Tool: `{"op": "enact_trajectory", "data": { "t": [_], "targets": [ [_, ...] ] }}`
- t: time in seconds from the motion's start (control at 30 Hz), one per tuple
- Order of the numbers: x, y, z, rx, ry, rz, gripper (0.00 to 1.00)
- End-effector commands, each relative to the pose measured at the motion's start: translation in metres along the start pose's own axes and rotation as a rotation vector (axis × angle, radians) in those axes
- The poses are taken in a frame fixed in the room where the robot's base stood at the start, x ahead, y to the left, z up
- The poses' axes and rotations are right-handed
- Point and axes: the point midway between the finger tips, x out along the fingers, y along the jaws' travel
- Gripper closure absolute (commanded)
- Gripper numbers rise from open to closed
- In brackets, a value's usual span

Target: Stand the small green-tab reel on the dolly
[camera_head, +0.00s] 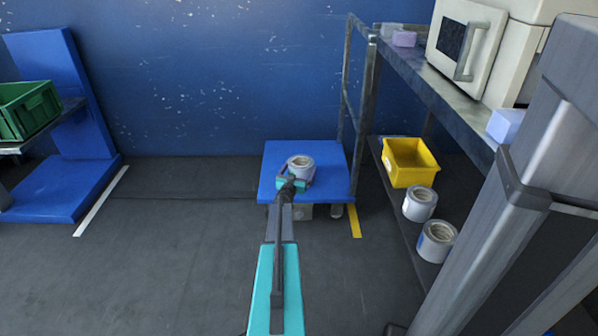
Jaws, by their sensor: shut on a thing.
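A small pale grey reel (301,166) is upright, with its round top and centre hole facing up. It is over the middle of the blue dolly (337,177); I cannot tell whether its base touches the deck. My gripper (290,181) is at the near side of this reel and shut on it. The fingers and the lower front of the reel partly hide each other. No green tab is clear at this size. My teal arm reaches to the dolly from the bottom of the view.
A white machine (466,42) sits above. A green crate (27,110) is at far left. The floor left of the dolly is clear.

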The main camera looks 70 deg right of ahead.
Motion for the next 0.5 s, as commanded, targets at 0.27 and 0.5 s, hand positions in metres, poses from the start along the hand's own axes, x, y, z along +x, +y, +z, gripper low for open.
{"op": "enact_trajectory", "data": {
  "t": [0.27, 0.5],
  "targets": [
    [0.0000, 0.0001, 0.0030, 0.000, 0.000, 0.000, 0.00],
    [-0.0001, 0.0002, 0.0012, 0.000, 0.000, 0.000, 0.00]
  ]
}}
